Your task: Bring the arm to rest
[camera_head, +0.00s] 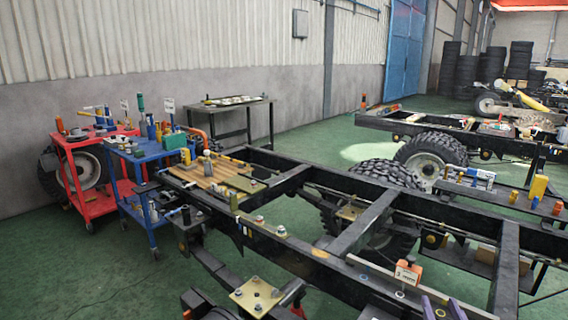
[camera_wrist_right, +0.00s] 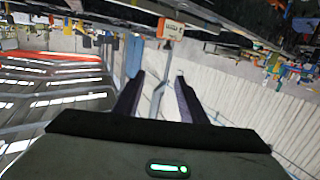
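My right gripper (camera_head: 443,309) shows at the bottom edge of the head view, with only its two purple fingertips in sight. In the right wrist view the two fingers of the right gripper (camera_wrist_right: 157,92) stand apart with nothing held between them; only distant background shows in the gap. The fingertips are in front of the black chassis frame (camera_head: 345,237) in the head view. My left gripper is not seen in either view.
An orange labelled block (camera_head: 407,272) sits on the chassis rail near the right gripper, also in the wrist view (camera_wrist_right: 171,29). A yellowish plate with bolts (camera_head: 257,296) is lower left. A blue cart (camera_head: 140,157) and red cart (camera_head: 92,176) stand left. Green floor (camera_head: 90,270) is open at front left.

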